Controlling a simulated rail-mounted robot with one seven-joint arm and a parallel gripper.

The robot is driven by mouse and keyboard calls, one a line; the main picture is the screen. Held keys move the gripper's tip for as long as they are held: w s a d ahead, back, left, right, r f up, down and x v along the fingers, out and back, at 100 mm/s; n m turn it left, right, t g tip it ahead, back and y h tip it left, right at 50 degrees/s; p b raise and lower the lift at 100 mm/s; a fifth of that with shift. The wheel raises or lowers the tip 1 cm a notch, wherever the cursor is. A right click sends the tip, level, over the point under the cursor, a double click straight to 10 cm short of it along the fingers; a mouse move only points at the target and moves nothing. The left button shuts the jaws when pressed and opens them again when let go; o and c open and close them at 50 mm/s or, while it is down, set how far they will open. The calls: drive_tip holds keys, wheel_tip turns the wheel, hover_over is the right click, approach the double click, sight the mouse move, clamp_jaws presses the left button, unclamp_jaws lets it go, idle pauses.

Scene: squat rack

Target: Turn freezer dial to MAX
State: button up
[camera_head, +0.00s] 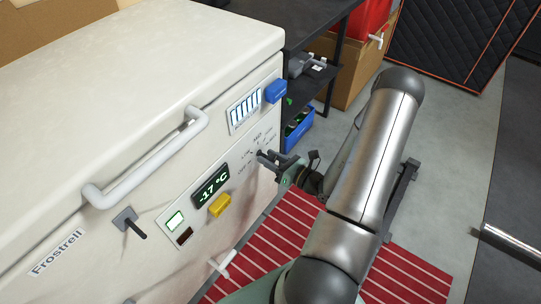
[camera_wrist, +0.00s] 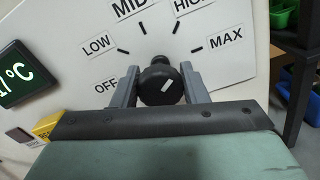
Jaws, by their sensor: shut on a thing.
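The freezer (camera_head: 150,120) is a white chest type that fills the left of the head view. Its black round dial (camera_wrist: 158,85) sits on the front panel, inside an arc of labels OFF, LOW, MID, HIGH and MAX (camera_wrist: 226,39). A short white mark on the dial slants up to the right; I cannot tell which end of it is the pointer. My gripper (camera_wrist: 160,80) is shut on the dial, one finger on its left and one on its right. In the head view my gripper (camera_head: 268,159) reaches the panel and hides most of the dial.
Left of the dial are a display (camera_head: 211,186) reading -17 °C and a yellow tag (camera_head: 220,206). A white handle (camera_head: 150,165) and a grey latch (camera_head: 128,222) are further left. A black shelf (camera_head: 318,75) stands behind. A red striped mat (camera_head: 285,235) lies below.

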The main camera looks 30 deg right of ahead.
drive_tip(key=m+p, duration=0.3)
drive_tip(key=m, duration=0.1)
drive_tip(key=shift+r+p, duration=0.1)
drive_tip(key=shift+p, duration=0.2)
drive_tip(key=shift+f+m+p, duration=0.2)
drive_tip(key=shift+m+p, duration=0.7)
drive_tip(key=shift+m, duration=0.6)
drive_tip(key=o, duration=1)
drive_tip(key=shift+d, duration=0.1)
drive_tip(key=p+v, duration=0.1)
drive_tip(key=v, duration=1.6)
drive_tip(key=shift+s+p, duration=0.25)
drive_tip(key=shift+p, duration=0.05)
